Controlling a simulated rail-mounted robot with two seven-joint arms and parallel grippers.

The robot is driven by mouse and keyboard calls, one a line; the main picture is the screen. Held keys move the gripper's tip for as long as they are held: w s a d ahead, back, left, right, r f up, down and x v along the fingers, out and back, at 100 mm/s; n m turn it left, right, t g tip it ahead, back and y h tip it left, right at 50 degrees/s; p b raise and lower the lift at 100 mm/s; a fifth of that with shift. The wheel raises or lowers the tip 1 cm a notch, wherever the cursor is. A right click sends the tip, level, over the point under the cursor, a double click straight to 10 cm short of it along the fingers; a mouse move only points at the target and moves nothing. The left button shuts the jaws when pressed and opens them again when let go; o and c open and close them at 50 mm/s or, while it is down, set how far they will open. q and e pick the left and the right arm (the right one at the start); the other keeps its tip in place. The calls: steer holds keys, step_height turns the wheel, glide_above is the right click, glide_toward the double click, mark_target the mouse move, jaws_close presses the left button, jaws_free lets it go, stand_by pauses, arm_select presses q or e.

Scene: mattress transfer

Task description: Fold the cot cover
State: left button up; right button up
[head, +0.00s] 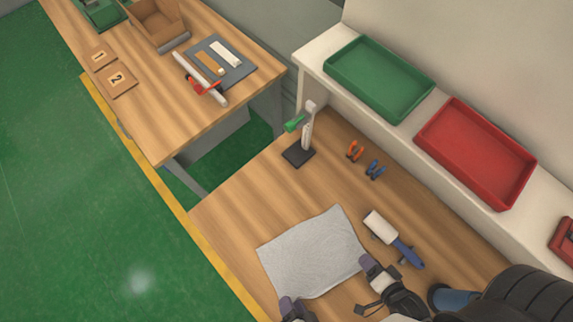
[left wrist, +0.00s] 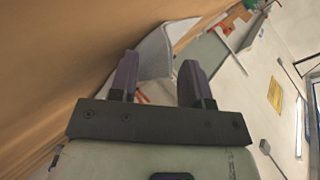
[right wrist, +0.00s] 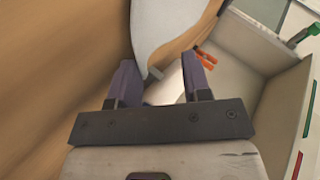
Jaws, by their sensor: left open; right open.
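The cot cover (head: 310,252) is a pale grey cloth spread out as a four-sided sheet on the near wooden table in the head view. My left gripper (head: 291,304) is at its lower edge, near the bottom of the picture. My right gripper (head: 373,266) is by its lower right corner. In the left wrist view the cover (left wrist: 156,52) shows ahead of and between the open, empty fingers. In the right wrist view the cover (right wrist: 165,25) shows just beyond the open fingers. I cannot tell whether either gripper touches the cloth.
A white roller with a blue handle (head: 380,226) lies right of the cover, close to my right gripper. Green (head: 380,78) and red (head: 476,153) trays sit on the white shelf.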

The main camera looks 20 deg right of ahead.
arm_select(q)
steer(key=s+r+p, duration=0.1)
steer(key=s+d+r+p, duration=0.1)
steer(key=shift+s+r, duration=0.2)
steer(key=shift+s, duration=0.2)
arm_select(e)
steer(key=s+r, duration=0.1)
steer(key=s+d+r, duration=0.1)
steer(key=shift+s+r, duration=0.15)
steer(key=shift+s, duration=0.2)
arm_select(q)
step_height(320, 180, up, 6)
steer(key=s+p, duration=0.2)
steer(key=p, duration=0.4)
steer(key=shift+d+r+p, duration=0.2)
steer(key=shift+d+p, duration=0.05)
steer(key=shift+p, duration=0.1)
arm_select(e)
step_height(320, 180, up, 6)
steer(key=s, duration=0.2)
steer(key=shift+d+r, duration=0.25)
steer(key=shift+d, duration=0.05)
